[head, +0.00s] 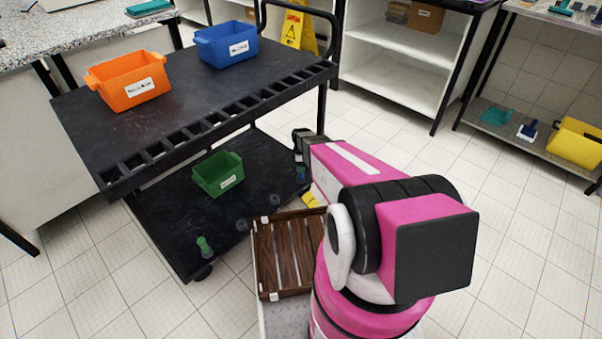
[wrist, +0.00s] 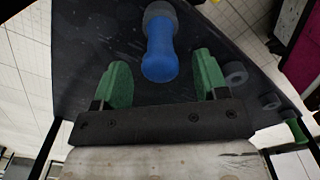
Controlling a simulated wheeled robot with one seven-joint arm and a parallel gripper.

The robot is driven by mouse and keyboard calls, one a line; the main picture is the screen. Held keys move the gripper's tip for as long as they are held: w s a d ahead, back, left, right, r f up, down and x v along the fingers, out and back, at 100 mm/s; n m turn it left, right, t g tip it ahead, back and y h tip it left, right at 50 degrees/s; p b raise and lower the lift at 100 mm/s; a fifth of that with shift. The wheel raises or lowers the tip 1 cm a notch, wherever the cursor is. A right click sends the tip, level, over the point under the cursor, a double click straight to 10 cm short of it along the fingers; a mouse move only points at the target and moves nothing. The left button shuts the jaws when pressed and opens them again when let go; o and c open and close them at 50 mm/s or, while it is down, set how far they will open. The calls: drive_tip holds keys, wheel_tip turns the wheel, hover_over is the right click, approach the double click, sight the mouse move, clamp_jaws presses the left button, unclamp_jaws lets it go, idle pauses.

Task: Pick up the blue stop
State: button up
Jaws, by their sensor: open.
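The blue stop (wrist: 160,52) is a rounded blue piece with a grey end. In the wrist view it lies ahead of my gripper (wrist: 162,74), lined up with the gap between the two green fingers. The fingers are apart and nothing is held; I cannot tell how far the stop is from the fingertips. In the head view a small part of the blue stop (head: 300,172) shows at the right end of the cart's lower shelf, below my wrist. My arm hides much of that area.
The lower shelf (head: 170,220) also carries a green bin (head: 218,174), a green stop (head: 204,246) and grey round pieces (head: 241,225). The cart's upper shelf (head: 190,95) overhangs it, with orange (head: 128,80) and blue (head: 226,45) bins. A wooden-slatted box (head: 285,250) stands in front.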

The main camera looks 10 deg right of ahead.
wheel_tip(320, 180, down, 4)
drive_tip(key=c, duration=1)
drive_tip(key=shift+c, duration=0.2)
drive_tip(key=shift+r, duration=0.2)
